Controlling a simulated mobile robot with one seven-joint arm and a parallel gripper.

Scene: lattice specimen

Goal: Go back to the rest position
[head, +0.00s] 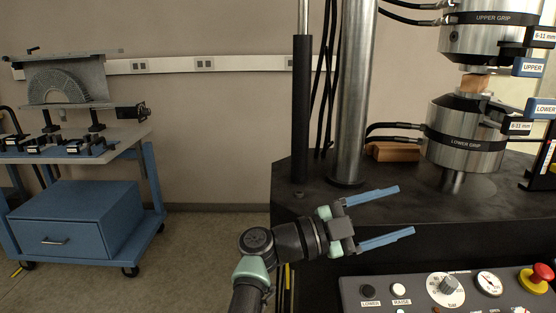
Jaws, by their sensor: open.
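My gripper (391,213) is open, with two blue fingers spread apart and nothing between them. It points right, just in front of the left front part of the black machine table (320,200). My arm comes up from the bottom of the picture. The upper grip (490,42) and the lower grip (462,140) of the testing machine stand to the right, clear of my gripper. A small tan specimen piece (474,82) sits between the two grips.
A control panel (440,305) with knobs and a red stop button (542,272) lies below right of my gripper. A steel column (354,90) rises behind it. A wooden block (393,152) lies beside the lower grip. A blue cart (85,218) stands left, with open floor between.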

